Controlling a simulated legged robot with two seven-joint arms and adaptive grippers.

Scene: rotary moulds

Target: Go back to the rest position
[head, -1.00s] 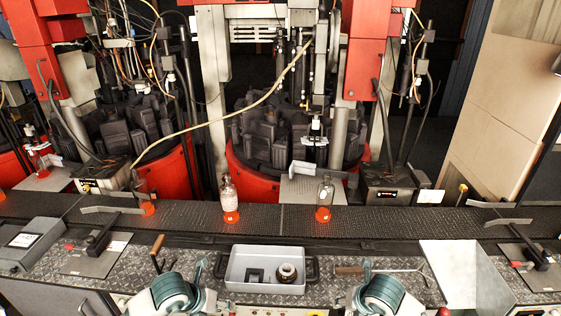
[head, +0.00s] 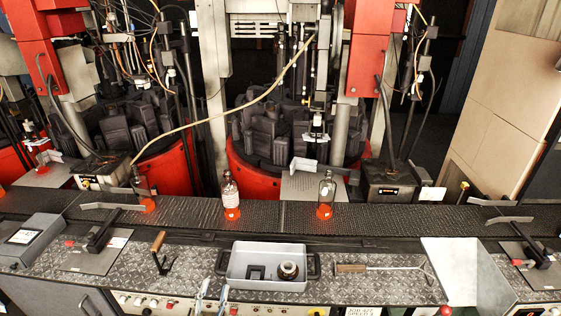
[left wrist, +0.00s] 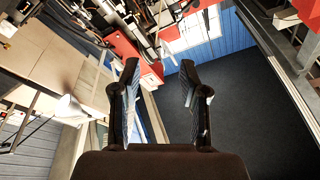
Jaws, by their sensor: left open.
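My left gripper (left wrist: 159,68) is open and empty in the left wrist view. Its two dark fingers stand apart, with dark floor and a blue wall beyond. In the head view only pale tips of my left gripper (head: 211,295) show at the bottom edge, in front of the grey tray (head: 238,285). My right gripper is not in view. The tray holds a dark block (head: 256,272) and a dark ring-shaped part (head: 288,271). A wooden-handled hook (head: 160,255) lies left of the tray, and a long wooden-handled tool (head: 385,268) lies right of it.
Three bottles stand on the dark conveyor, one at left (head: 143,188), one whitish (head: 229,190) and one clear (head: 326,190). Behind are rotary moulds in red round bases (head: 262,180). A pale chute (head: 450,265) stands at right. The patterned bench beside the tray is mostly clear.

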